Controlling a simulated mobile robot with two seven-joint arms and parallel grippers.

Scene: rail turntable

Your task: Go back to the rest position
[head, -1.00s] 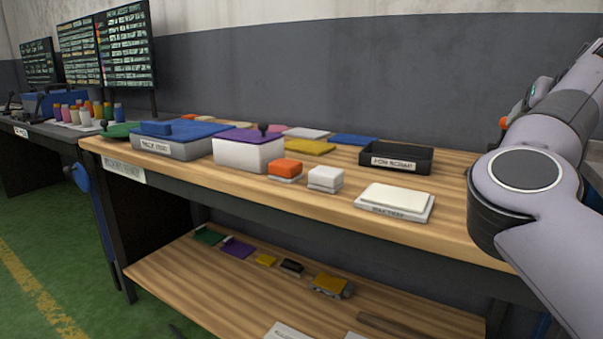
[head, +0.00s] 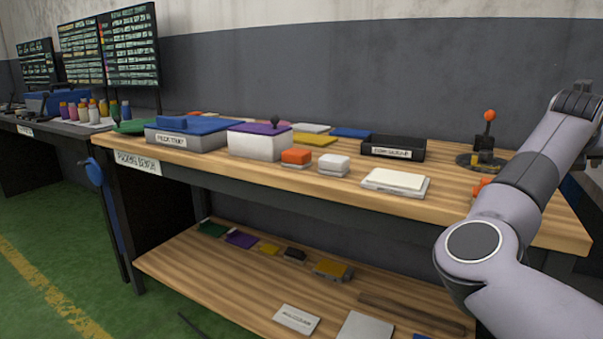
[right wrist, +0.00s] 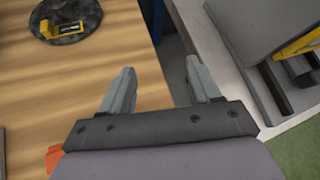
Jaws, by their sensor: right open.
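My right arm comes in from the right of the head view, over the right end of the wooden workbench (head: 450,205). In the right wrist view my right gripper (right wrist: 165,85) is open, its two grey fingers apart with nothing between them. It is above the bench's edge and a dark gap beside it. A dark round turntable (head: 482,161) with an orange-knobbed lever stands at the right end of the bench. A dark round base with a yellow part (right wrist: 68,22) shows ahead of the gripper at upper left. My left gripper is in neither view.
On the bench stand a blue-lidded grey box (head: 187,138), a white box with a purple top (head: 253,146), orange (head: 296,156) and white blocks (head: 334,164), a white pad (head: 396,182) and a black tray (head: 393,149). Grey equipment (right wrist: 240,30) stands right of the gap.

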